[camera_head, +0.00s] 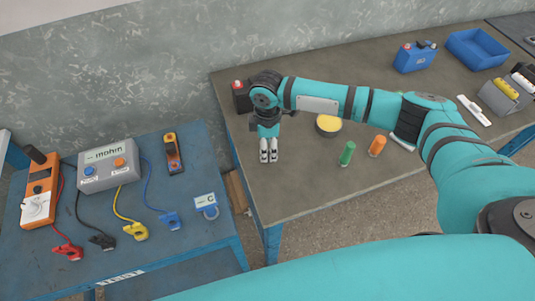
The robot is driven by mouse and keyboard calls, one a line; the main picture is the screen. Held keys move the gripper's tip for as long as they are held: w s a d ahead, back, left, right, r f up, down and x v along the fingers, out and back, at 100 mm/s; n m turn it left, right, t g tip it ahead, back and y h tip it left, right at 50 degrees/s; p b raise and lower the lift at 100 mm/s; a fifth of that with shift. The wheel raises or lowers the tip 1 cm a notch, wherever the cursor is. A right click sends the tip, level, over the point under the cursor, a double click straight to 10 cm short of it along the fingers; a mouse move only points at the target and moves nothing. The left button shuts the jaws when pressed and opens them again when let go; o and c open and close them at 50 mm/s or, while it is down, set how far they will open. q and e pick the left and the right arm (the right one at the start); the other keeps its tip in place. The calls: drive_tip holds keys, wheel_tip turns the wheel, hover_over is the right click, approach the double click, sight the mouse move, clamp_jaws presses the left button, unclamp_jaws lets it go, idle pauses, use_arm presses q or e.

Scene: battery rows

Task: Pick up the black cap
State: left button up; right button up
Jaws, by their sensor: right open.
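My right gripper (268,156) points down over the left end of the grey-topped table (305,185). It is open, with two pale fingertips close together and nothing visible between them. I cannot make out a black cap for certain. A black box with a red cap (238,86) on top stands behind my right wrist, which hides its right part. A small dark piece (290,112) shows just right of the wrist, too small to identify. A blue box (413,60) farther back carries a red cap (407,46) and a dark piece (427,44). My left gripper is out of view.
A round yellow-topped item (328,123), a green cylinder (347,153) and an orange cylinder (377,146) stand right of the gripper. A blue bin (477,49) is at the back right. The blue table (195,259) at left holds an orange meter (39,188), a grey box (108,166) and clamps.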

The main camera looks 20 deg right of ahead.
sight(268, 154)
wheel_tip(268, 154, down, 4)
drive_tip(key=shift+f+p, duration=0.2)
drive_tip(key=shift+p, duration=0.2)
drive_tip(key=shift+c, duration=0.3)
drive_tip(key=c, duration=0.8)
